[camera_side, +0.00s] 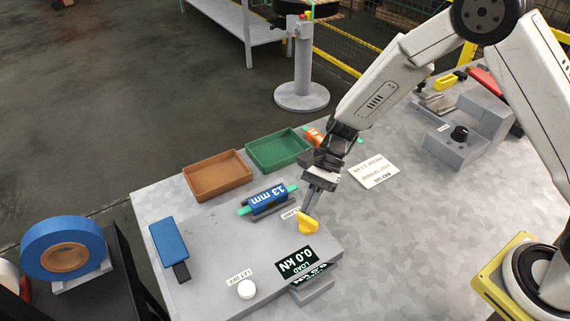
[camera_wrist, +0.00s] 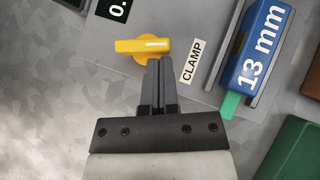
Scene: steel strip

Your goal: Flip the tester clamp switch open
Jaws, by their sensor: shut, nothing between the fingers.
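The yellow clamp switch (camera_side: 308,224) sits on the grey tester (camera_side: 215,277), beside the CLAMP label. In the wrist view the switch (camera_wrist: 142,45) is a round knob with a bar lying across the picture, a white line on its right part. My gripper (camera_side: 306,208) is shut and empty, pointing down at the switch. In the wrist view its fingertips (camera_wrist: 159,62) are together just at the lower edge of the switch's right part; I cannot tell whether they touch it. The load display (camera_side: 297,261) reads 0.0 kN.
A blue 13 mm piece (camera_side: 268,198) with green ends lies in a holder behind the switch. A white button (camera_side: 246,289) and a blue block (camera_side: 169,242) are on the tester's left. Brown (camera_side: 217,176) and green (camera_side: 278,150) trays stand behind.

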